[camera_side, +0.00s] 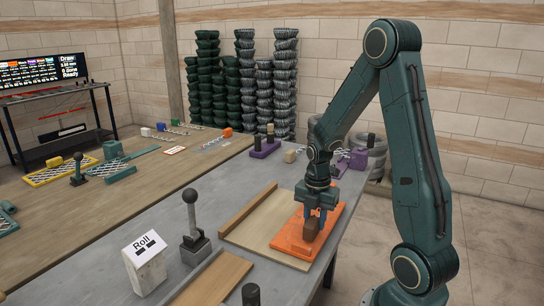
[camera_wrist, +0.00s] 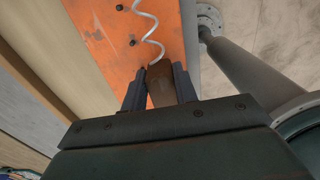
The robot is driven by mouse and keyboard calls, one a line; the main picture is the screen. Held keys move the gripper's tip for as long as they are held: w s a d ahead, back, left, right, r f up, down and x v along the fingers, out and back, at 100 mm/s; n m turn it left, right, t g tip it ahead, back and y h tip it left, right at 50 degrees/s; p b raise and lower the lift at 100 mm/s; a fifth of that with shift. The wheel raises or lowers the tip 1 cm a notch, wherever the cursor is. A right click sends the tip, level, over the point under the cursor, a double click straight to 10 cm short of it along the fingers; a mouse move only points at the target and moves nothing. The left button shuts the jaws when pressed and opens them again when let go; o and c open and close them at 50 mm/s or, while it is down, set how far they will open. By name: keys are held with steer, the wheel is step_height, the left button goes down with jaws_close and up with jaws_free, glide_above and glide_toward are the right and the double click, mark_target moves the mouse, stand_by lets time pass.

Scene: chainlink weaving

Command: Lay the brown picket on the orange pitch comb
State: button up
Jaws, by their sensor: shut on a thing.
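The orange pitch comb (camera_side: 292,243) is a flat board on a pale wooden panel at the table's near right. In the wrist view, the comb (camera_wrist: 105,25) shows a few dark pins. My gripper (camera_side: 317,214) points down over the comb's front half. It is shut on the brown picket's block-like end (camera_side: 312,229), which also shows between the fingers in the wrist view (camera_wrist: 163,85). A pale wavy wire (camera_wrist: 152,38) runs from that end along the comb, close to the pins. I cannot tell whether the wire touches the board.
A wooden rail (camera_side: 247,208) borders the panel on the left. A black lever (camera_side: 192,225) and a white "Roll" block (camera_side: 146,262) stand left of it. Purple fixtures (camera_side: 265,149) are at the back. A wooden board (camera_side: 212,280) lies in front.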

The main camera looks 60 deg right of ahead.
steer(key=shift+f, duration=0.4)
steer(key=o, duration=1.1)
steer(key=shift+r, duration=0.1)
step_height(320, 180, up, 14)
steer(key=shift+f, duration=0.2)
stand_by(0.5)
